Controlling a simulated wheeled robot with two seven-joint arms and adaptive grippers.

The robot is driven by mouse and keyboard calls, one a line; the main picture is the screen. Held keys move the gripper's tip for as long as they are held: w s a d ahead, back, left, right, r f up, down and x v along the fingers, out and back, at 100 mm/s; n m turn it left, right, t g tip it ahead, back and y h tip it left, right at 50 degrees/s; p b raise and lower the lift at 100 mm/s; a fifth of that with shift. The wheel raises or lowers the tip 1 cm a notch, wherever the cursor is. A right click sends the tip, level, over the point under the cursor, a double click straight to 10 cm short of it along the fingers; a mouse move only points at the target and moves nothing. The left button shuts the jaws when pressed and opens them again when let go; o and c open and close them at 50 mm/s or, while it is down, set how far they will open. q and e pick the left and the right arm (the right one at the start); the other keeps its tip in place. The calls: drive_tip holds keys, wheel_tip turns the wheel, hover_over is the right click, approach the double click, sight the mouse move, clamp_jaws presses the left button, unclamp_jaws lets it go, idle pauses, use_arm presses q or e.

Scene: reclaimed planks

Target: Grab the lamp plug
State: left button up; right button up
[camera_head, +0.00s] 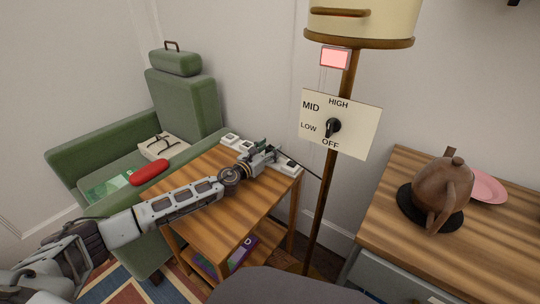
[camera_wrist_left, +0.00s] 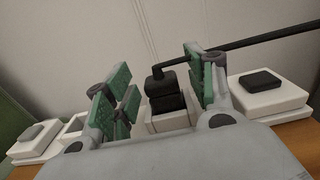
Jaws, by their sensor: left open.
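The lamp plug (camera_wrist_left: 164,86) is black and sits upright in a white socket (camera_wrist_left: 168,120) in the left wrist view. Its black cable (camera_wrist_left: 255,40) runs off to the right, and in the head view the cable (camera_head: 305,168) reaches the lamp pole (camera_head: 328,185). My left gripper (camera_head: 267,152) is over the back of the wooden side table. In the wrist view the left gripper (camera_wrist_left: 157,78) is open, with green-padded fingers on either side of the plug. A gap shows left of the plug; on the right I cannot tell whether the pad touches. My right gripper is not in view.
White socket units stand on both sides, one right (camera_wrist_left: 268,95) and one left (camera_wrist_left: 35,140). The side table (camera_head: 235,215) is otherwise mostly clear. A green armchair (camera_head: 185,100) is at left. The lamp's dial panel (camera_head: 340,125) and a cabinet (camera_head: 480,240) with a brown teapot (camera_head: 440,190) are at right.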

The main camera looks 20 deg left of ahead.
use_arm(q)
drive_tip(key=shift+w+d, duration=0.1)
drive_tip(key=shift+w, duration=0.2)
drive_tip(key=shift+c, duration=0.4)
drive_tip(key=c, duration=1)
drive_tip(key=shift+r, duration=0.15)
drive_tip(key=shift+c, duration=0.2)
